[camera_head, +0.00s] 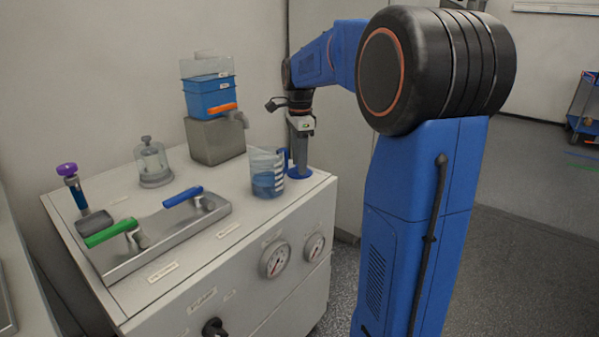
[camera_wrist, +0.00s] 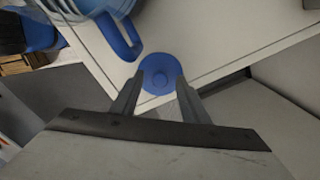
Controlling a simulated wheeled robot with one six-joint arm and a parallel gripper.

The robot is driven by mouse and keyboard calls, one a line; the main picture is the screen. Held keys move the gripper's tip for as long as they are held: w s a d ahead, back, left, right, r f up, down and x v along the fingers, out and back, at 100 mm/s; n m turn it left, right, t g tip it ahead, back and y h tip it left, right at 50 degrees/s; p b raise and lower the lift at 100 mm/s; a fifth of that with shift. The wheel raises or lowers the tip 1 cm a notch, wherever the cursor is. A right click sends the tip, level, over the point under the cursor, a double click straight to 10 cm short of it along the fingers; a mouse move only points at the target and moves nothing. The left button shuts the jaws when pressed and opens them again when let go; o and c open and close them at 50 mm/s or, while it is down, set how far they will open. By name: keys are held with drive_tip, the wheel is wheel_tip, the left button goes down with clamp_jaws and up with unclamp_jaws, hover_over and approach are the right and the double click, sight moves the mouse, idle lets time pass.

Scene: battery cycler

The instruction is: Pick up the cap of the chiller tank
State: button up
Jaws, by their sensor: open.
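A round blue disc with a small raised knob, which looks like the cap (camera_wrist: 158,67), lies on the white bench top near its corner. In the head view it shows only partly, as blue behind and below my gripper (camera_head: 299,164). In the wrist view my gripper (camera_wrist: 158,88) is open, with its two fingers at the left and right of the cap and the knob between them. I cannot tell whether the fingers touch it. The chiller tank (camera_head: 209,100), a blue box with a clear upper part, stands on a grey block at the back.
A clear jug (camera_head: 267,174) with blue contents stands close to the left of my gripper; its blue handle (camera_wrist: 122,40) is near the left finger. A tray (camera_head: 160,240) with green- and blue-handled valves and a glass jar (camera_head: 153,164) are farther left. The bench edge is close.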

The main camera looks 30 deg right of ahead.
clamp_jaws()
wheel_tip(320, 180, up, 18)
wheel_tip(320, 180, down, 18)
drive_tip(key=shift+r, duration=0.1)
idle(1.2)
